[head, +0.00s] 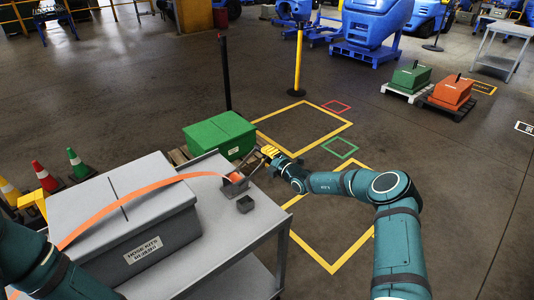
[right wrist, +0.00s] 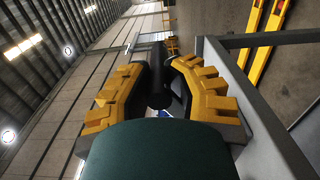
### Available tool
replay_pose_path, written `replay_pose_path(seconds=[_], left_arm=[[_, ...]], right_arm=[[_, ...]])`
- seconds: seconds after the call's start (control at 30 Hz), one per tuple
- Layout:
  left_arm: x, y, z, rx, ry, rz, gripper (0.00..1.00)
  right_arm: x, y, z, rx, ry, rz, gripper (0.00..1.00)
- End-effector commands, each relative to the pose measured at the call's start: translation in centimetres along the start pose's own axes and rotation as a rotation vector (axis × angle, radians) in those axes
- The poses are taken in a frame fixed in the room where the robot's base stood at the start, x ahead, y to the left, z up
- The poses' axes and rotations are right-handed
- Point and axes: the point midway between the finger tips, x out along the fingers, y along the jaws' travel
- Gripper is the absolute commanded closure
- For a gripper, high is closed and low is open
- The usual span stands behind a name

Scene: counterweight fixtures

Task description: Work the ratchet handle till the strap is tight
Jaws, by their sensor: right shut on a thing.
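The orange strap (head: 140,194) arches over a grey hose-kit box (head: 130,221) and runs into the ratchet (head: 234,184) near the right end of the grey table. The strap stands bowed above the lid. My right gripper (head: 270,152) is at the ratchet's handle, up and right of the ratchet body. In the right wrist view, its yellow fingers (right wrist: 160,88) are shut on the dark round handle grip (right wrist: 157,72). My left arm shows at the lower left of the head view, but its gripper is out of the picture.
A small dark block (head: 245,204) sits on the table (head: 225,230) beside the ratchet. A green box (head: 220,135) on a pallet and a black post (head: 225,75) stand behind. Traffic cones (head: 45,177) stand at left. The yellow-marked floor at right is clear.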

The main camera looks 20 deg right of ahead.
Motion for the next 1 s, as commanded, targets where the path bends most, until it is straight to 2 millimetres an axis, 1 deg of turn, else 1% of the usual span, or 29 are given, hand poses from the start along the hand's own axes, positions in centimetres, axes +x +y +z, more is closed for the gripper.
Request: replay_pose_path(seconds=[0.03, 0.17, 0.57, 0.6, 0.67, 0.7, 1.0], left_arm=[[0.11, -0.05, 0.05, 0.000, -0.001, 0.000, 0.59], [0.17, -0.07, 0.08, 0.001, -0.002, 0.000, 0.59], [0.17, -0.06, 0.09, 0.001, -0.002, 0.000, 0.59], [0.17, -0.06, 0.09, 0.001, -0.002, 0.000, 0.59], [0.17, -0.06, 0.09, 0.001, -0.002, 0.000, 0.59], [0.17, -0.06, 0.09, 0.001, -0.002, 0.000, 0.59], [0.17, -0.05, 0.07, 0.001, -0.002, 0.000, 0.59]], right_arm=[[-0.05, -0.41, -0.08, 0.001, 0.001, -0.004, 1.00], [-0.05, -0.62, -0.09, 0.000, 0.001, -0.004, 1.00], [-0.06, -0.67, -0.08, -0.002, 0.001, -0.005, 1.00], [-0.06, -0.67, -0.09, -0.002, 0.001, -0.005, 0.76], [-0.05, -0.65, -0.08, -0.002, 0.001, -0.004, 0.54], [-0.05, -0.63, -0.07, -0.002, 0.001, -0.004, 0.50], [-0.10, -0.53, -0.01, -0.003, 0.000, -0.002, 0.50]])
